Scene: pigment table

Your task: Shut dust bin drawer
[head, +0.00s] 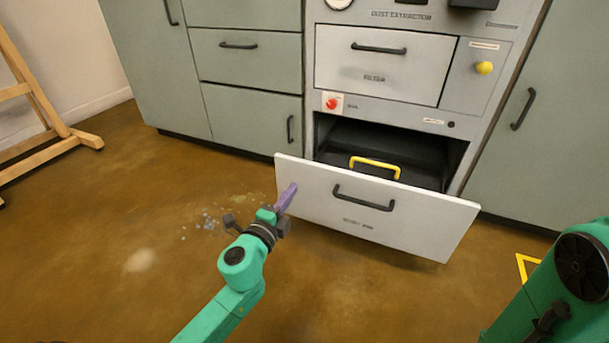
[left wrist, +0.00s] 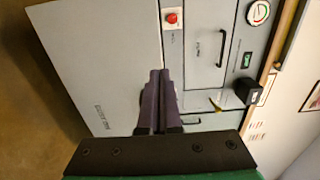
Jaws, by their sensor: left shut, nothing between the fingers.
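The dust bin drawer (head: 378,222) is the pale front with a dark handle at the bottom of the dust extractor (head: 400,110). It is pulled out, and a dark bin with a yellow handle (head: 375,164) shows inside. My left gripper (head: 288,193) is shut and empty, at the upper left edge of the drawer front; whether it touches cannot be told. In the left wrist view its purple fingers (left wrist: 158,100) are together in front of the pale drawer front (left wrist: 105,60). My right gripper is out of view; only my right arm shows at the lower right.
The filter drawer (head: 378,65) above is shut. A red button (head: 332,103) and a yellow knob (head: 484,68) sit on the extractor. Green-grey cabinets (head: 250,115) flank it. A wooden easel (head: 45,110) stands far left. The brown floor before the drawer is open, with pale specks.

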